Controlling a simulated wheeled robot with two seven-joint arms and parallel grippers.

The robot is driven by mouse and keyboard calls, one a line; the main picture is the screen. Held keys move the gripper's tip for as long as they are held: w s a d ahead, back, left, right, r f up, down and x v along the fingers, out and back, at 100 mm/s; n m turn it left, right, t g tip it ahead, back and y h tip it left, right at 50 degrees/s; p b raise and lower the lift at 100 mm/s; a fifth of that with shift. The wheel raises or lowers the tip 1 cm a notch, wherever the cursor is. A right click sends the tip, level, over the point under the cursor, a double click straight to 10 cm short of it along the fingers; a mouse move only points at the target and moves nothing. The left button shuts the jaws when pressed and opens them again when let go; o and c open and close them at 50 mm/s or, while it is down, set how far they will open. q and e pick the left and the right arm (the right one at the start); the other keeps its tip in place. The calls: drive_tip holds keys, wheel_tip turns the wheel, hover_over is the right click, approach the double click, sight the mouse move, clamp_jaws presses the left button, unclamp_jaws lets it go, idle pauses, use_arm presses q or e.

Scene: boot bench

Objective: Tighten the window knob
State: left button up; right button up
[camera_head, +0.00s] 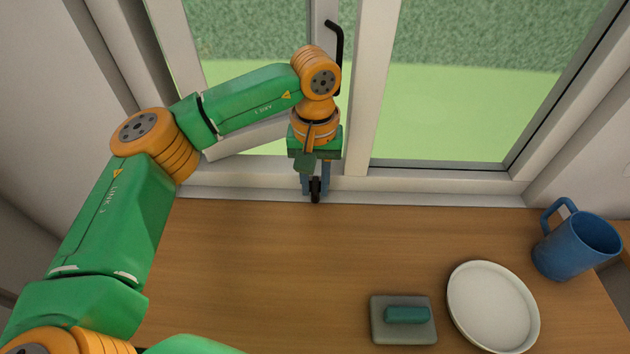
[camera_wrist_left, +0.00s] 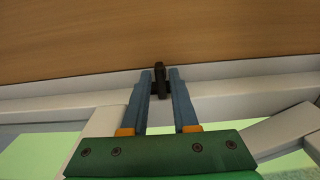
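A small black window knob (camera_head: 315,190) sits at the bottom of the white window frame, by the edge of the wooden surface. It also shows in the left wrist view (camera_wrist_left: 160,71). My left gripper (camera_head: 315,187) points down at the knob, with one blue finger on each side of it. In the left wrist view the fingertips (camera_wrist_left: 160,80) flank the knob closely. I cannot tell whether they press on it. The green gripper body hides part of the frame behind it. My right gripper is not in view.
A black bent window handle (camera_head: 337,45) stands on the frame behind my wrist. The left sash appears ajar. A grey tray (camera_head: 376,333) with a teal block (camera_head: 407,315), a white plate (camera_head: 492,308) and a blue mug (camera_head: 572,248) stand right. The wooden surface (camera_head: 260,255) is clear in the middle.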

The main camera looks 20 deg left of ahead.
sight(315, 189)
use_arm(q)
wheel_tip(315, 189, up, 7)
drive_tip(key=shift+r+b, duration=0.1)
drive_tip(key=shift+b, duration=0.35)
